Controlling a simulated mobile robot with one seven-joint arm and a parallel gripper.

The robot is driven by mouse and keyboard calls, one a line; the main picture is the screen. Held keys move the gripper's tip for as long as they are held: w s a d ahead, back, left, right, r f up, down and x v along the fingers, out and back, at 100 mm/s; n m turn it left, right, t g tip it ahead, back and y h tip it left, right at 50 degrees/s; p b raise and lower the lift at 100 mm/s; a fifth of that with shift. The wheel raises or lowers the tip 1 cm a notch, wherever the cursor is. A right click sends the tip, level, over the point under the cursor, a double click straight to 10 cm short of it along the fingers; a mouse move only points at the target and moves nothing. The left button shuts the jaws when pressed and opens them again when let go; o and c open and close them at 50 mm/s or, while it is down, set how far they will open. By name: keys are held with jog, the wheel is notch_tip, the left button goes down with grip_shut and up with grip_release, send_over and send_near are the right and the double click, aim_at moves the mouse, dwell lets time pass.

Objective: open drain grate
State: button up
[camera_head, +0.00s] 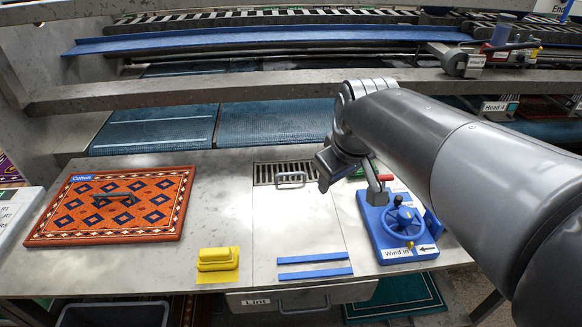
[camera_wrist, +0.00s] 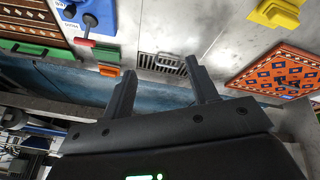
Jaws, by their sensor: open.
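The drain grate (camera_head: 268,173) is a slotted metal panel set in the grey worktop, with a grey loop handle (camera_head: 291,174) at its front edge. In the wrist view the grate (camera_wrist: 148,61) shows beyond the fingertips, with its handle at its right part. My gripper (camera_wrist: 160,68) is open and empty, its two dark fingers spread and pointing toward the grate. In the head view my gripper (camera_head: 327,168) is just right of the grate, partly hidden by my own wrist. It looks apart from the handle.
A blue control unit (camera_head: 385,240) with a wheel and a red-tipped lever stands right of the grate. A yellow block (camera_head: 217,259) and an orange patterned rug (camera_head: 110,206) lie to the left. Blue strips (camera_head: 315,272) lie in front. A metal rail (camera_head: 250,92) runs behind.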

jog(key=w+a+f+n, duration=0.1)
jog(key=w+n, duration=0.1)
jog(key=w, duration=0.2)
jog(key=w+a+f+n, duration=0.1)
jog(key=w+n, duration=0.1)
jog(key=w, duration=0.3)
jog(key=w+f+n+g, duration=0.1)
jog(key=w+n, duration=0.1)
jog(key=w, duration=0.2)
jog(key=shift+w+a, duration=0.3)
jog(key=shift+a, duration=0.1)
jog(key=c, duration=0.4)
jog(key=n+g, duration=0.1)
jog(key=n, duration=0.5)
send_over(292, 175)
jog(key=s, duration=0.2)
jog(key=s+x, duration=0.2)
jog(key=x, duration=1.7)
jog(key=shift+s+a, duration=0.1)
grip_shut()
